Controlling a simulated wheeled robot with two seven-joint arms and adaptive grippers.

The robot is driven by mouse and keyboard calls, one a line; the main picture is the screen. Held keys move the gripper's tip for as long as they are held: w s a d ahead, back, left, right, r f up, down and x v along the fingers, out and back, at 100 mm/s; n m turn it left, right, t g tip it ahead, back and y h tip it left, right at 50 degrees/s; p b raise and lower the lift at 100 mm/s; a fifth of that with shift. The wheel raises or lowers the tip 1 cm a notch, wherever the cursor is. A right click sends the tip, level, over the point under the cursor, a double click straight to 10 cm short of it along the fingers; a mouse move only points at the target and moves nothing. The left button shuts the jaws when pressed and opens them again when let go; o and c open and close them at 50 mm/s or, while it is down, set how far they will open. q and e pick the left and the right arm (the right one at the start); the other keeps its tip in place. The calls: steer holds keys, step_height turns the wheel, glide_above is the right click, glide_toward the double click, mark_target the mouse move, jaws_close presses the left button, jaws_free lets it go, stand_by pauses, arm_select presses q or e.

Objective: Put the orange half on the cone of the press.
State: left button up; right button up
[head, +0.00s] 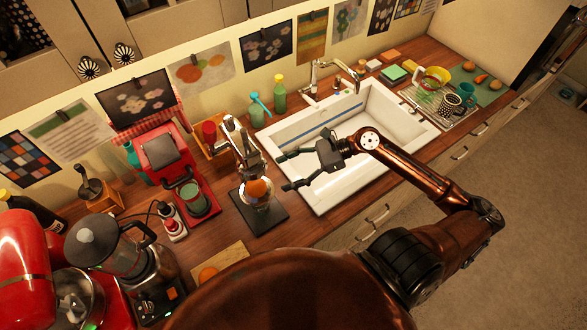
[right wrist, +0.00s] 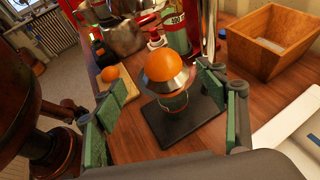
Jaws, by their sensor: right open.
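The press (head: 262,212) stands on a dark base on the counter, left of the sink. An orange half (head: 257,188) sits dome up on top of its metal bowl. In the right wrist view the orange half (right wrist: 163,65) covers the cone, and the steel bowl (right wrist: 168,84) flares out beneath it. My right gripper (head: 285,172) is open, just right of the press. In its wrist view, the green-padded fingers (right wrist: 162,112) stand apart on either side of the press, clear of the orange half. My left gripper is not in view.
Another orange piece (head: 208,274) lies on a cutting board (head: 232,262) nearer me. A red coffee machine (head: 165,155) stands left of the press, the white sink (head: 335,185) right. A wooden box (right wrist: 268,45) is behind the press in the wrist view.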

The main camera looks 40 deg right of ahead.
steer(key=shift+v, duration=1.45)
